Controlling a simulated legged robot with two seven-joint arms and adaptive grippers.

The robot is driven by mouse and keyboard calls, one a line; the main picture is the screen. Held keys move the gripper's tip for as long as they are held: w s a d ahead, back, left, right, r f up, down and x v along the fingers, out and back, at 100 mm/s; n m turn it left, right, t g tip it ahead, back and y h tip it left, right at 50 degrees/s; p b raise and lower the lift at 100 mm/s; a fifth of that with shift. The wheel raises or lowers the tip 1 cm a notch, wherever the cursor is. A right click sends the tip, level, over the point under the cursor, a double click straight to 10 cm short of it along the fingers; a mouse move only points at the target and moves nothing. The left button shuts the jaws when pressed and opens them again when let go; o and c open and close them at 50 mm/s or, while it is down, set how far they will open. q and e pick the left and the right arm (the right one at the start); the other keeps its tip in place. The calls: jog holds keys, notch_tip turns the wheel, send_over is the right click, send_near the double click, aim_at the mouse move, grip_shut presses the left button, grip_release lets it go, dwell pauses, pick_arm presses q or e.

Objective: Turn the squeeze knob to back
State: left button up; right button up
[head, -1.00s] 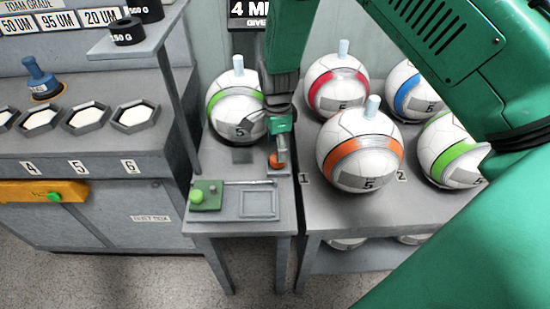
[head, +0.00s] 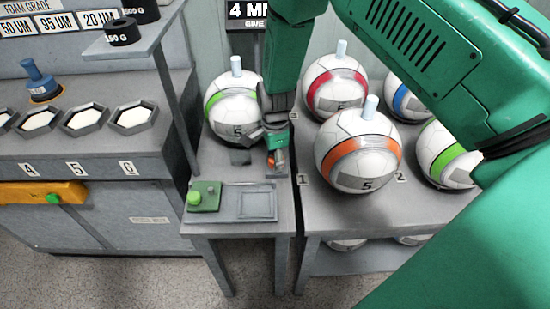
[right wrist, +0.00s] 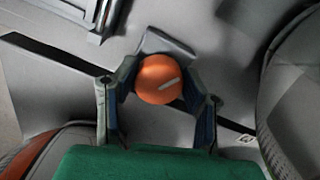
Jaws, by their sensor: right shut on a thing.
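The squeeze knob is a round orange knob (right wrist: 158,79) with a short white line on top. The line runs slantwise, rising to the right in the right wrist view. In the head view only a small orange part of the knob (head: 280,156) shows, on the small grey table in front of the green-banded ball. My right gripper (head: 276,153) points down over it. In the right wrist view its two fingers stand on either side of the knob and are shut on it. My left gripper is in neither view.
A green-banded ball (head: 231,107) stands behind the knob. Numbered balls, including an orange-banded one (head: 358,150), fill the right table (head: 330,225). A grey bench (head: 95,165) stands left.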

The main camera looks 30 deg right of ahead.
jog(key=shift+d+n, duration=0.3)
jog(key=shift+n, duration=0.1)
jog(key=shift+n+p, duration=0.45)
jog(key=shift+n, duration=0.05)
jog(key=n+p, duration=0.1)
jog(key=n, duration=0.3)
jog(key=shift+d, duration=0.1)
jog(key=n+p, duration=0.1)
jog(key=n, duration=0.6)
jog(key=shift+n+p, duration=0.4)
jog(key=n, duration=0.5)
jog(key=shift+w+r+p, duration=0.1)
jog(key=shift+w+p, duration=0.05)
jog(key=shift+p, duration=0.15)
jog(key=n, duration=0.5)
